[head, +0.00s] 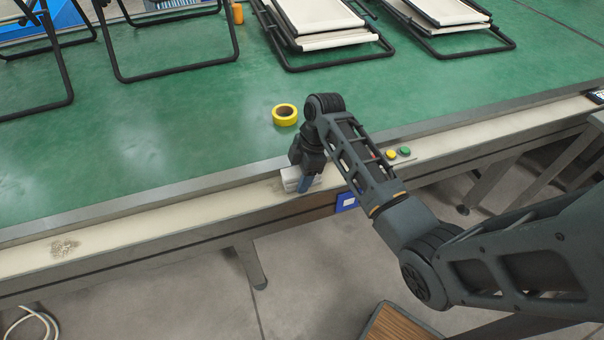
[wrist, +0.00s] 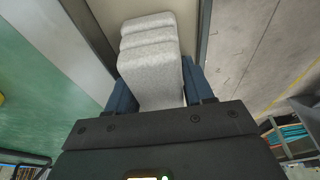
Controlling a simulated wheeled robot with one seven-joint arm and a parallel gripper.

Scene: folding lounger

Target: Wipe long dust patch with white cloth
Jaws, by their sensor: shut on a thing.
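My gripper (head: 305,184) is shut on a folded white cloth (head: 291,177) at the front ledge (head: 180,216) of the green table. In the wrist view the cloth (wrist: 152,55) sits between the two blue fingers of my gripper (wrist: 160,85), its folded layers facing up the picture over the pale ledge. A greyish-brown dust patch (head: 64,247) lies on the ledge at the far left of the head view, well apart from the cloth. A fainter dusty smear (head: 274,186) shows on the ledge just left of the cloth; its extent under the cloth is hidden.
A roll of yellow tape (head: 285,115) lies on the green table (head: 190,130) behind my gripper. Yellow and green buttons (head: 398,152) sit on the ledge to the right. Folded loungers (head: 325,25) stand at the back. The ledge between cloth and left patch is clear.

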